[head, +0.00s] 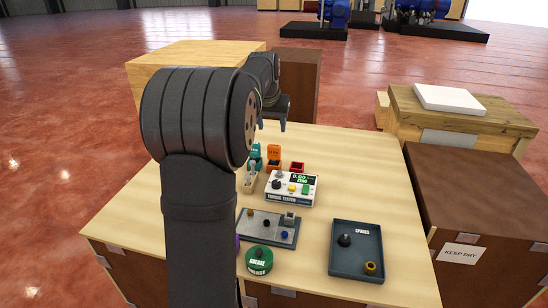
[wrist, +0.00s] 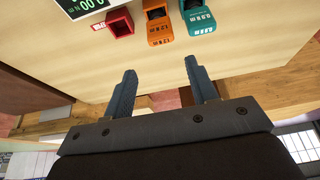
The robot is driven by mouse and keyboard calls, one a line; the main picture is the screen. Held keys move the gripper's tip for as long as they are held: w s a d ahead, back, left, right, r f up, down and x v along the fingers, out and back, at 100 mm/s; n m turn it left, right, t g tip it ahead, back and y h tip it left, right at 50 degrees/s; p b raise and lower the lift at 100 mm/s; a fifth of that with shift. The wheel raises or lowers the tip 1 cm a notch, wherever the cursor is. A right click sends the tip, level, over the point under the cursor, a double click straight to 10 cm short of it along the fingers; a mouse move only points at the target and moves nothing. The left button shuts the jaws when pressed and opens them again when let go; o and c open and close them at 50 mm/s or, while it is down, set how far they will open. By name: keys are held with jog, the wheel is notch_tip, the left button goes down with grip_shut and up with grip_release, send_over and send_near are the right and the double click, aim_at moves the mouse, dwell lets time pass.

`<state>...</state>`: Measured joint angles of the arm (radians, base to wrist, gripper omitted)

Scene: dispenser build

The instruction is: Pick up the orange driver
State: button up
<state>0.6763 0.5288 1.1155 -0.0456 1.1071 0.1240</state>
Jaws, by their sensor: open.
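In the head view my gripper (head: 272,123) hangs beyond the holders, partly behind my arm.
A white torque tester (head: 292,199) stands just in front of the holders. A grey plate (head: 258,235) with small parts, a green grease tin (head: 259,261) and a dark spares tray (head: 343,272) lie nearer. The table's right far part is bare. Crates stand around it.

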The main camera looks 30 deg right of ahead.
aim_at(274, 145)
jog(key=x, duration=0.8)
jog(key=shift+f, duration=0.2)
jog(key=shift+x, duration=2.65)
jog(key=shift+a, duration=0.1)
jog(key=c, duration=1)
jog(key=shift+c, duration=0.2)
jog(key=shift+w+r, duration=0.1)
jog(key=shift+r, duration=0.35)
jog(key=r, duration=0.3)
jog(key=shift+s+r, duration=0.2)
jog(key=shift+r, duration=0.15)
jog(key=s+d+r, duration=0.4)
jog(key=s+r, duration=0.2)
jog(key=s, duration=0.4)
jog(key=shift+s+r, duration=0.25)
jog(key=shift+s, duration=0.1)
